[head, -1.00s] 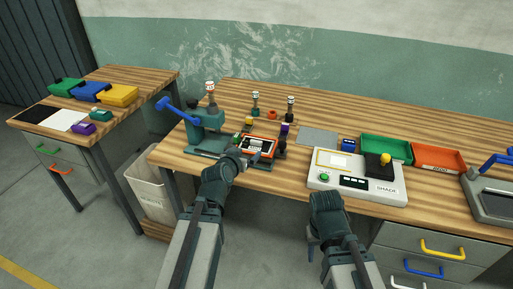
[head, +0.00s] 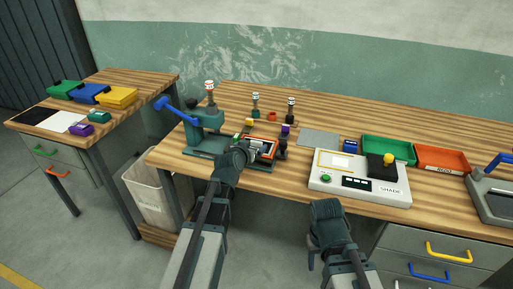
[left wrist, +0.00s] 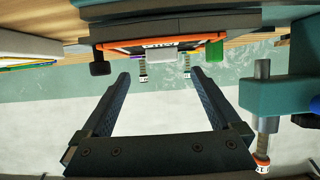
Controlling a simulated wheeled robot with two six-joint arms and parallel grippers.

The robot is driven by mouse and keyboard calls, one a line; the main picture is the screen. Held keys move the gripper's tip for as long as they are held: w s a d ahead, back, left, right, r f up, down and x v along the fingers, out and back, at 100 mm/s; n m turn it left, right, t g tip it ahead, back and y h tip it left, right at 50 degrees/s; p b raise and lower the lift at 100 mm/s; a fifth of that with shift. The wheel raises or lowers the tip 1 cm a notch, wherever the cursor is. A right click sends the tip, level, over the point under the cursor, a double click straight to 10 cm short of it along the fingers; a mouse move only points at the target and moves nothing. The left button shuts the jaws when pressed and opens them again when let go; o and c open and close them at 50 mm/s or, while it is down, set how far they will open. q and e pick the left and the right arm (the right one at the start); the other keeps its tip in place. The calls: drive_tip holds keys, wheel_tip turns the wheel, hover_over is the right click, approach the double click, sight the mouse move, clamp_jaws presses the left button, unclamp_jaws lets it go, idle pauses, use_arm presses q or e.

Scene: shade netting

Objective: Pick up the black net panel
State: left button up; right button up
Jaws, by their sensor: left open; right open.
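A flat black panel (head: 36,116), which looks like the black net panel, lies on the side table at the left in the head view, beside a white sheet (head: 66,122). Its mesh is too small to make out. My left gripper (head: 258,149) is at the orange-framed device (head: 270,147) on the main bench, far from the panel. In the left wrist view its two fingers (left wrist: 160,76) are apart with nothing between them; the orange frame (left wrist: 215,50) is just beyond the tips. My right gripper (head: 326,207) is open and empty in front of the bench edge.
A green press with a blue lever (head: 205,125) stands left of my left gripper. The tester marked SHADE (head: 335,186) is on the right, with green (head: 388,140) and orange trays (head: 441,150) behind. A bin (head: 150,190) stands between the tables.

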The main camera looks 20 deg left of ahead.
sight(256, 141)
use_arm(q)
drive_tip(key=b+x, duration=0.2)
drive_tip(key=x, duration=0.3)
drive_tip(key=shift+a+f, duration=0.15)
drive_tip(key=shift+f, duration=0.1)
drive_tip(key=shift+r, duration=0.1)
drive_tip(key=shift+c, duration=0.7)
drive_tip(key=c, duration=1.3)
drive_tip(key=shift+r, duration=0.1)
